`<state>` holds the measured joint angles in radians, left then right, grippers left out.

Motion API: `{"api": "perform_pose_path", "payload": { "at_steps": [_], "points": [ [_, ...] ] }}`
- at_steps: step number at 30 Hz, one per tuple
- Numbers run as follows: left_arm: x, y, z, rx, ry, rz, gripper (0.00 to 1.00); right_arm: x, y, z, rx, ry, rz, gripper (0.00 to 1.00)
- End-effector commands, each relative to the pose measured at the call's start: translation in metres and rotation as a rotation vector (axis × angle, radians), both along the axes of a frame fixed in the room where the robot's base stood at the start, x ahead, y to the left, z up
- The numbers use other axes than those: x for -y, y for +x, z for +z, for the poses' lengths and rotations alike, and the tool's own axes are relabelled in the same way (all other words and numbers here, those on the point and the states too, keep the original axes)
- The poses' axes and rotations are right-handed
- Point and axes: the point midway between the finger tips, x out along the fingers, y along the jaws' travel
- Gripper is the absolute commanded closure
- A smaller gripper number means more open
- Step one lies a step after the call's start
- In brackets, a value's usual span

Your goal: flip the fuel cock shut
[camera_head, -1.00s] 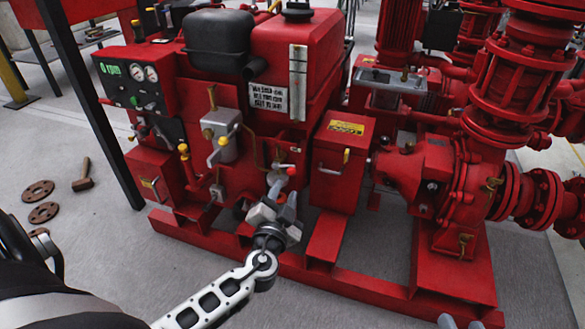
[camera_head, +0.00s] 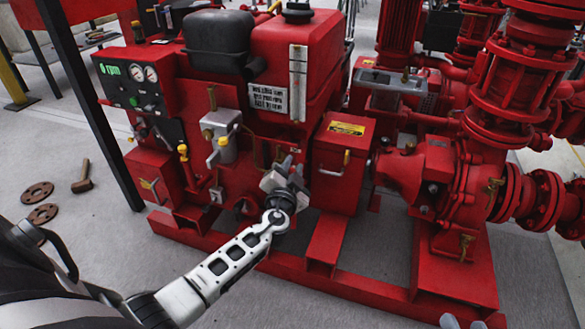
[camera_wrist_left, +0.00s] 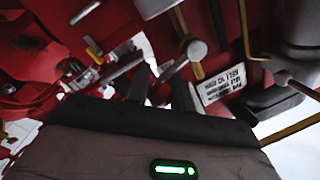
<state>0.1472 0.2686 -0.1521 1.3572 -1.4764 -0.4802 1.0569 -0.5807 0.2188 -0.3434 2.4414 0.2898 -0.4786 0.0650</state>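My left gripper (camera_head: 284,168) is at the front of the red engine unit, below the fuel tank (camera_head: 300,45). It covers the spot where a small red-tipped handle showed earlier, so I cannot make out the fuel cock there. In the left wrist view its two dark fingers (camera_wrist_left: 161,90) stand apart. A grey lever with a round metal end (camera_wrist_left: 195,49) reaches down toward the gap between them; whether it is the cock or touches a finger I cannot tell. My right gripper (camera_head: 462,322) shows only as two separated grey tips at the bottom edge.
Yellow-knobbed levers (camera_head: 183,150) and the gauge panel (camera_head: 130,80) are left of my left gripper. A red box with a yellow label (camera_head: 341,160) stands just right of it. Pump pipework (camera_head: 515,85) fills the right. Rusty flanges (camera_head: 38,192) and a hammer (camera_head: 83,178) lie on the floor.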

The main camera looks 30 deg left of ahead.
Motion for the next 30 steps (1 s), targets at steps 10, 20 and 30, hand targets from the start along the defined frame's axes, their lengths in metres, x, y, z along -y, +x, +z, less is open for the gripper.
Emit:
{"api": "perform_pose_path", "payload": {
  "at_steps": [10,20,30],
  "points": [
    [0.001,0.000,-0.013,-0.026,0.118,-0.002,1.00,-0.005,0.003,0.000,0.024,0.101,0.003,0.64],
    [0.002,0.000,-0.013,-0.063,0.259,0.000,1.00,-0.009,0.001,0.012,0.034,0.202,0.020,0.64],
    [0.002,0.000,-0.013,-0.063,0.256,0.000,0.68,-0.009,0.001,0.011,0.032,0.198,0.020,0.64]
  ]
}}
